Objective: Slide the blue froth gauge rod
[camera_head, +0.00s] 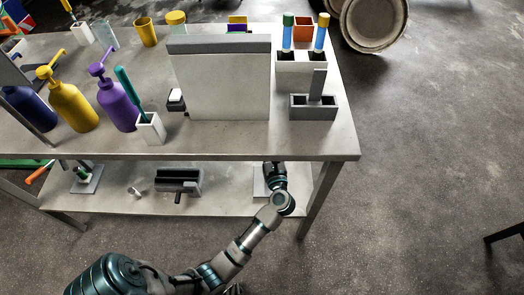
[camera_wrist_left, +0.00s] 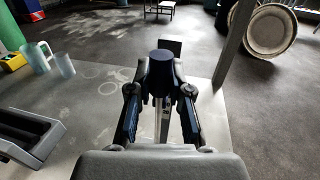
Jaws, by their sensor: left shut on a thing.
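In the left wrist view, the blue froth gauge rod shows as a dark blue round-topped piece (camera_wrist_left: 160,58) between my fingertips, above a narrow pale upright (camera_wrist_left: 164,122). My left gripper (camera_wrist_left: 160,76) is shut on this blue piece, one finger on each side. In the head view, my left arm reaches up to the lower shelf, and my left gripper (camera_head: 275,168) is just under the table's front edge, near its right end. There the rod is hidden by the gripper and the tabletop. A light base plate (camera_head: 259,184) shows beside the gripper. My right gripper is not in view.
The tabletop (camera_head: 225,138) overhangs the lower shelf (camera_head: 225,203). On the shelf are a grey device (camera_head: 178,182), a small stand (camera_head: 86,178) and a small pale cylinder (camera_head: 135,191). A table leg (camera_head: 319,198) stands right of my arm. Purple (camera_head: 116,107) and yellow (camera_head: 72,107) bottles stand above.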

